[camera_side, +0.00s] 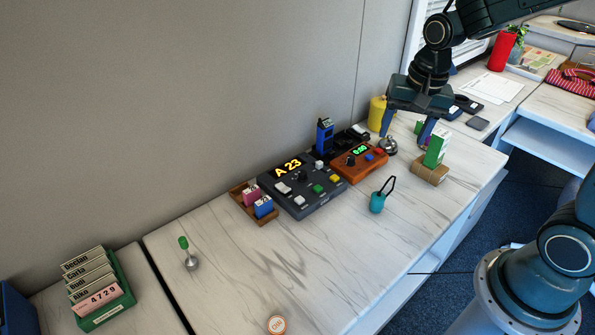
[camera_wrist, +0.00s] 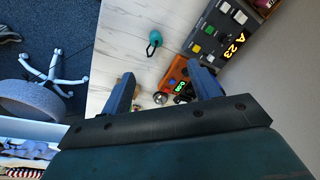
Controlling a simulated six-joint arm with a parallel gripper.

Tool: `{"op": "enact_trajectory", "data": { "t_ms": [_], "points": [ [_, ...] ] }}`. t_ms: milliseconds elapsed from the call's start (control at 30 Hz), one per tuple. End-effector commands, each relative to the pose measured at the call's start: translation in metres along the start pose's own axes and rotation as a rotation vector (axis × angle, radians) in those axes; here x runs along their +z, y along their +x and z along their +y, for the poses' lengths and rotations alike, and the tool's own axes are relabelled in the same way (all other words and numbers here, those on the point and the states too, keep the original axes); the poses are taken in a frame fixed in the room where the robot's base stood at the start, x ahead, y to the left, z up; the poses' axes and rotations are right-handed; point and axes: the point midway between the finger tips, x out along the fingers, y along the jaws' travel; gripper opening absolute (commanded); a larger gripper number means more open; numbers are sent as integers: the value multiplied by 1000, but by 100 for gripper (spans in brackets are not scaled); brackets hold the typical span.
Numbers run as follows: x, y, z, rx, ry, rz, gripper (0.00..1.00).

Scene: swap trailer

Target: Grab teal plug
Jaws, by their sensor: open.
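The teal plug (camera_side: 377,203) stands on the pale wood-grain desk, with a dark loop rising from its top. It also shows in the wrist view (camera_wrist: 151,50), at the upper middle, beyond my fingertips. My gripper (camera_side: 406,132) is open and empty above the back part of the desk, behind and to the right of the plug and well apart from it. In the wrist view the two blue fingers (camera_wrist: 164,80) are spread wide. Nothing hides the plug in either view.
A grey console (camera_side: 303,190) and an orange timer box (camera_side: 357,163) stand left of and behind the plug. A brown roll (camera_side: 430,173) with a green-and-white block (camera_side: 435,152) and a silver bell (camera_side: 388,146) lie near my gripper. The desk around the plug is clear.

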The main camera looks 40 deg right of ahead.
Motion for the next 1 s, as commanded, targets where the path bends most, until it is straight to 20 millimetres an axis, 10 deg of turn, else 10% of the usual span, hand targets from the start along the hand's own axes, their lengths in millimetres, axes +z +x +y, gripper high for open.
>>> {"op": "enact_trajectory", "data": {
  "t_ms": [500,1000],
  "points": [
    [-40,100,-4,129,401,-89,61],
    [-43,121,-3,151,466,-99,61]
  ]
}}
